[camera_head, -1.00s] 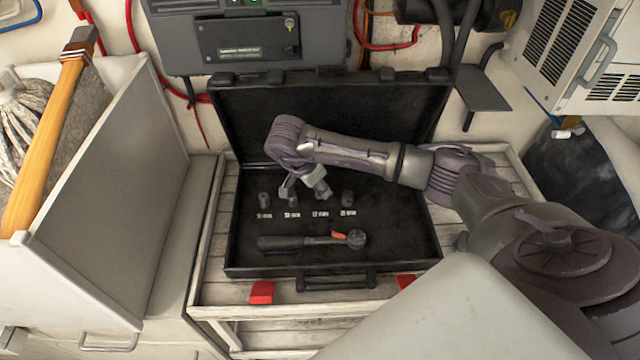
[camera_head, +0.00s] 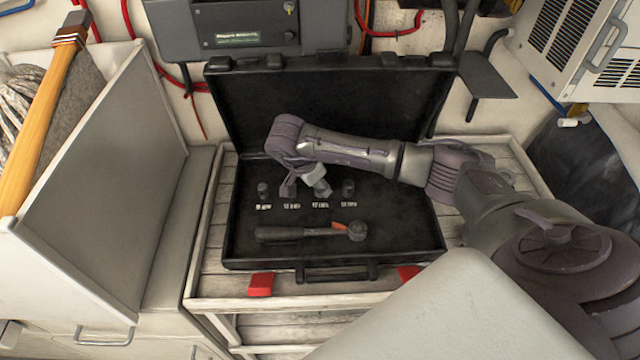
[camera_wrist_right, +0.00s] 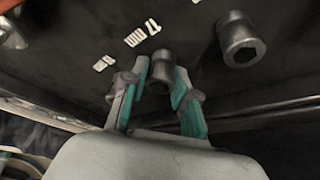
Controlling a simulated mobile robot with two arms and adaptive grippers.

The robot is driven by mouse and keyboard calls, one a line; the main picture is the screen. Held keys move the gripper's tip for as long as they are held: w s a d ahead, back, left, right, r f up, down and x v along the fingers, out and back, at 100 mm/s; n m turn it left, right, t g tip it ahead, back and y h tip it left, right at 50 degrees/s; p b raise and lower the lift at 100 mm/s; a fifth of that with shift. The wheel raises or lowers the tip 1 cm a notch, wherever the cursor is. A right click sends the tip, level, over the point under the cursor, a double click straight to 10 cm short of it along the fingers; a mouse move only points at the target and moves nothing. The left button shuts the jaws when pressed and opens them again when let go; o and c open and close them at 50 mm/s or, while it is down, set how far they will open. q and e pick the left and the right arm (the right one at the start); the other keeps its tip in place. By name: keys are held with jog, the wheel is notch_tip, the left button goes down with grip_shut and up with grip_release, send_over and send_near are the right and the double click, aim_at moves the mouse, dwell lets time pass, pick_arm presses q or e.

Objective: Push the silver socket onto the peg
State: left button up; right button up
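Small dark-grey sockets stand in a row in the open black case (camera_head: 400,225), above white size labels. In the head view I see one at the left (camera_head: 263,190), one right of my fingers (camera_head: 321,188) and one at the right end (camera_head: 348,188). None looks clearly silver, and pegs are hidden. My right gripper (camera_head: 303,184) points down over the middle of the row, fingers apart. In the right wrist view, a small socket (camera_wrist_right: 160,66) shows between the teal-padded fingertips (camera_wrist_right: 160,75); contact is unclear. A larger socket (camera_wrist_right: 240,40) stands to its right. My left gripper is out of view.
A ratchet wrench (camera_head: 300,232) lies in front of the labels. The case lid (camera_head: 330,105) stands open behind. The case rests on a slatted wooden surface (camera_head: 205,270) with red blocks (camera_head: 261,284) at its front. A grey panelled bin (camera_head: 120,180) stands left.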

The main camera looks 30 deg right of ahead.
jog(key=o, duration=0.5)
jog(key=shift+r, duration=0.15)
jog(key=v, duration=1.1)
jog(key=shift+a+r, duration=0.15)
jog(key=shift+r, duration=0.2)
